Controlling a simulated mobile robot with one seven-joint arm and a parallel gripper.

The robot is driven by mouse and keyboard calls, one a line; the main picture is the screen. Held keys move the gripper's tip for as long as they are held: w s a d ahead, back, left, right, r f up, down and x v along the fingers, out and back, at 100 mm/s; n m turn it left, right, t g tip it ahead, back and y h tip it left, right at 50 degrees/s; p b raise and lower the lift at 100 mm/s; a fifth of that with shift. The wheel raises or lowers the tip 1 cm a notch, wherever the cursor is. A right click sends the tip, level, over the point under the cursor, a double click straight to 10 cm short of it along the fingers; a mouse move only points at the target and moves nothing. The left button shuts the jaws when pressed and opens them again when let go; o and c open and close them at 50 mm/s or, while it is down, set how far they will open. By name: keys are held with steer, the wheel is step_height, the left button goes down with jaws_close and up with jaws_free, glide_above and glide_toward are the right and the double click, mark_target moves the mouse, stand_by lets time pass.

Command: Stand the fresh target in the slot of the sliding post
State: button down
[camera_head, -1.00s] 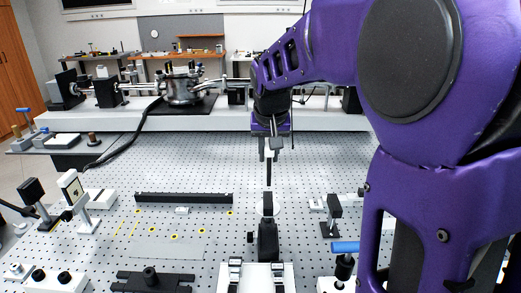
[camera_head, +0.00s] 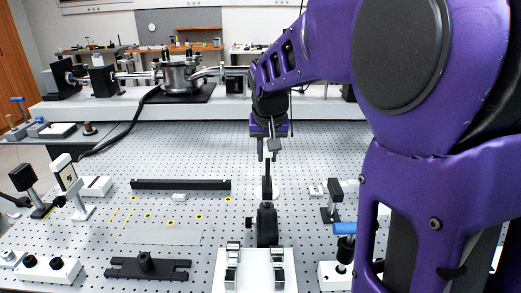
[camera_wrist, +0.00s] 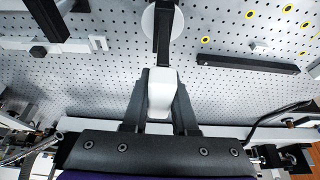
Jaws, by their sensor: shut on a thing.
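My gripper (camera_head: 268,150) is shut on a white block-like piece, which shows between the fingers in the wrist view (camera_wrist: 161,92). A narrow dark strip (camera_head: 267,182) hangs below the fingers and appears joined to the white piece; together they seem to be the fresh target. In the wrist view, my gripper (camera_wrist: 160,105) has a dark bar running up from the white piece across a white disc. A black post (camera_head: 267,224), probably the sliding post, stands just below the strip. Its slot cannot be made out, and I cannot tell whether strip and post touch.
A white base (camera_head: 255,272) with black clamps lies in front of the post. A long black rail (camera_head: 181,184) lies to the left, and a black-headed stand (camera_head: 333,200) to the right. A blue-handled tool (camera_head: 345,229) stands nearby. The perforated table is clear behind the rail.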

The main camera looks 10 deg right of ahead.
steer(key=shift+f+b, duration=0.8)
steer(key=shift+f, duration=0.25)
stand_by(0.4)
steer(key=shift+f+b, duration=0.5)
steer(key=shift+f, duration=0.1)
steer(key=c, duration=0.6)
jaws_free()
